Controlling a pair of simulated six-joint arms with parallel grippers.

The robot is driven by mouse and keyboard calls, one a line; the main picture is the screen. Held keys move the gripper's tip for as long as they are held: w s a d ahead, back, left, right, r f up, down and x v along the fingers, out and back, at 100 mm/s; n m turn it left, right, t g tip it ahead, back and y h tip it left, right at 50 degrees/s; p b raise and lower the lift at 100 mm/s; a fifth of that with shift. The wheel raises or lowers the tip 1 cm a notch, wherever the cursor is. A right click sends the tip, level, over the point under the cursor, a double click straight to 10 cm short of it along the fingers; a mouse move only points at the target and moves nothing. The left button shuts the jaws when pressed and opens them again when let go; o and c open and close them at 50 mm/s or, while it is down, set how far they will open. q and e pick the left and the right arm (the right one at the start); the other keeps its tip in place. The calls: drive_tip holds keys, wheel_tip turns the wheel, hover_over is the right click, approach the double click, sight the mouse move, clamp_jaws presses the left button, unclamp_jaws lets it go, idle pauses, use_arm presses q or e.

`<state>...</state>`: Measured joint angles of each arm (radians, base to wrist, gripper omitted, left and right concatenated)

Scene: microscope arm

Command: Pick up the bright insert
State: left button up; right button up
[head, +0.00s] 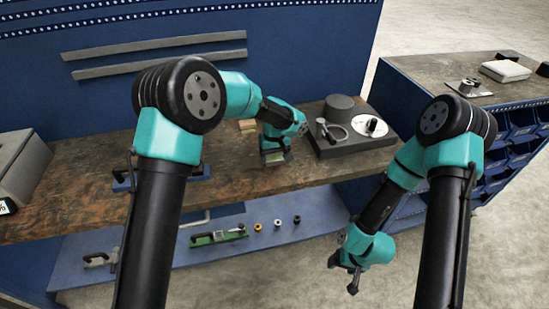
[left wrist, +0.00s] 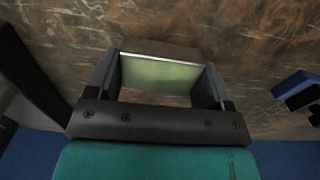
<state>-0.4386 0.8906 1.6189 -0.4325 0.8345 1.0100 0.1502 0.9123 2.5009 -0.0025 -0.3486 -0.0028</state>
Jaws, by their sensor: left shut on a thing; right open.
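A pale greenish block with a bright top edge, which I take for the bright insert, sits between the fingers of my left gripper (left wrist: 160,88) in the left wrist view; the insert (left wrist: 160,74) spans the gap between them. In the head view my left gripper (head: 274,157) is low over the wooden bench, shut on the insert, which is mostly hidden there. I cannot tell whether the insert touches the bench. My right gripper (head: 346,274) is open and empty, hanging below and in front of the bench edge.
A small tan block (head: 247,126) lies behind my left gripper. A dark base (head: 335,150) with a round knob and white disc stands to its right. A blue-handled item (head: 190,174) lies at the front edge; a lower shelf (head: 320,222) holds tools and small rings.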

use_arm(q)
drive_tip(key=s+r, duration=0.1)
drive_tip(key=s, duration=1.4)
drive_tip(key=shift+r, duration=0.2)
drive_tip(key=shift+w, duration=0.1)
